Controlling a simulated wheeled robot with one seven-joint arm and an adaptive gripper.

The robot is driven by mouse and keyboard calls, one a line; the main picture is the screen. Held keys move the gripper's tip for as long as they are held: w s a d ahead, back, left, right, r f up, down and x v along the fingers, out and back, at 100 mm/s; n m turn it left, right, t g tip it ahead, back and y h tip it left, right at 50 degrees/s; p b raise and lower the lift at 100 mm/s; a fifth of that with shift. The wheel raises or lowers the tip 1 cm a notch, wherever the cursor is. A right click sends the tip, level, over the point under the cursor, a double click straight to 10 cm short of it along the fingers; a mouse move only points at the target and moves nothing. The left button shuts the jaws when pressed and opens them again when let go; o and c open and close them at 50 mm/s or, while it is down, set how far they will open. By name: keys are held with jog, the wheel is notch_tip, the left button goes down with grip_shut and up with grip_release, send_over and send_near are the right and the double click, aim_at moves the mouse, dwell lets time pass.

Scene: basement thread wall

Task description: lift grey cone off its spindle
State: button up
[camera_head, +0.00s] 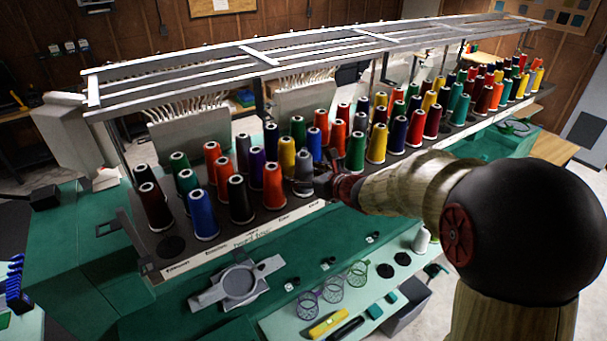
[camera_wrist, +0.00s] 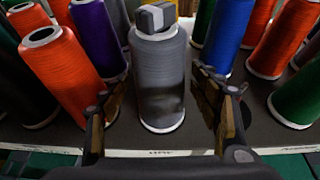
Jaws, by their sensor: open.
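The grey cone (camera_wrist: 160,85) stands upright in the middle of the wrist view, at the front edge of the thread rack. A small grey block-like piece (camera_wrist: 157,16) shows at its top. My gripper (camera_wrist: 168,112) is open, with one finger on each side of the cone's lower half. I cannot tell whether either finger touches it. In the head view the grey cone (camera_head: 304,168) is partly hidden by my gripper (camera_head: 318,184), which reaches it from the right. The spindle is hidden inside the cone.
An orange cone (camera_wrist: 62,72) stands close on the left and a blue cone (camera_wrist: 228,38) behind on the right. A purple cone (camera_wrist: 98,36) is behind left. The rack's labelled front edge (camera_head: 240,242) runs below. A metal overhead frame (camera_head: 258,56) spans above the cones.

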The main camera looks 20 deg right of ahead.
aim_at(304, 150)
jog(key=shift+c, duration=0.2)
jog(key=c, duration=1.3)
notch_tip(304, 150, up, 10)
jog(key=shift+r+p, duration=0.1)
jog(key=shift+p, duration=0.4)
